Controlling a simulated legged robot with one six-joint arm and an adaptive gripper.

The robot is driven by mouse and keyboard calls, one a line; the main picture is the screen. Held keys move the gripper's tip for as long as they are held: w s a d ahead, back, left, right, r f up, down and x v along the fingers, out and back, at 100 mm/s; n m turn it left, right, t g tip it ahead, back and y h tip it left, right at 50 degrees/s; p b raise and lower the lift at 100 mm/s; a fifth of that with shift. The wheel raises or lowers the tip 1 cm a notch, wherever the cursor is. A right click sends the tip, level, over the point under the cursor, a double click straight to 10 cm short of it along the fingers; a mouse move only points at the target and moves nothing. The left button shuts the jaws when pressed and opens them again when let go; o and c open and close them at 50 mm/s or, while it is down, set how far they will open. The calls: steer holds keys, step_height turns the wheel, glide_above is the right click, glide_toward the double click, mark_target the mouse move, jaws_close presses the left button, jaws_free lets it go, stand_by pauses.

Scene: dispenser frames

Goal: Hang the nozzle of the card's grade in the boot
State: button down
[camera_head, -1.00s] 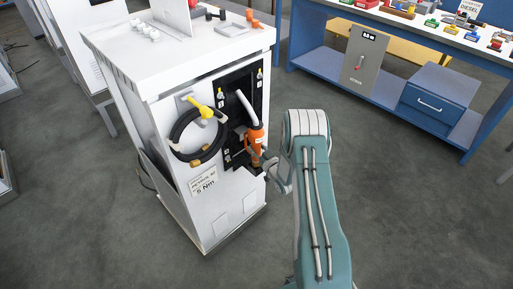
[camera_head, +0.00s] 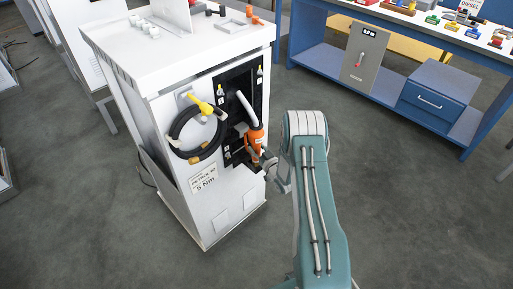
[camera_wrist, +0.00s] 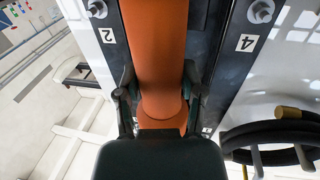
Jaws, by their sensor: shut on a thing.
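An orange nozzle (camera_head: 255,136) with a pale curved spout is at the dark boot panel (camera_head: 232,84) on the dispenser's side. My gripper (camera_head: 262,160) is shut on its lower part. In the wrist view my gripper (camera_wrist: 160,85) has a finger on each side of the orange nozzle (camera_wrist: 160,40). Whether the spout is seated in the boot I cannot tell. Labels 2 (camera_wrist: 108,35) and 4 (camera_wrist: 246,43) flank the nozzle on the panel. A white card (camera_head: 203,180) on the dispenser's front reads "PETROL" with an unclear number, and "5 Nm".
A coiled black hose (camera_head: 176,137) with a yellow piece (camera_head: 201,105) hangs left of the boot on the white dispenser (camera_head: 180,75). A blue bench (camera_head: 318,68) with small coloured parts and a "DIESEL" sign stands at the back right. The floor to the right is clear.

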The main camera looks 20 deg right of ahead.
steer(key=shift+f, duration=0.3)
steer(key=shift+c, duration=0.6)
jaws_free()
steer(key=shift+f, duration=0.15)
steer(key=s+d, duration=0.1)
steer(key=s, duration=1)
steer(key=shift+s+d, duration=0.4)
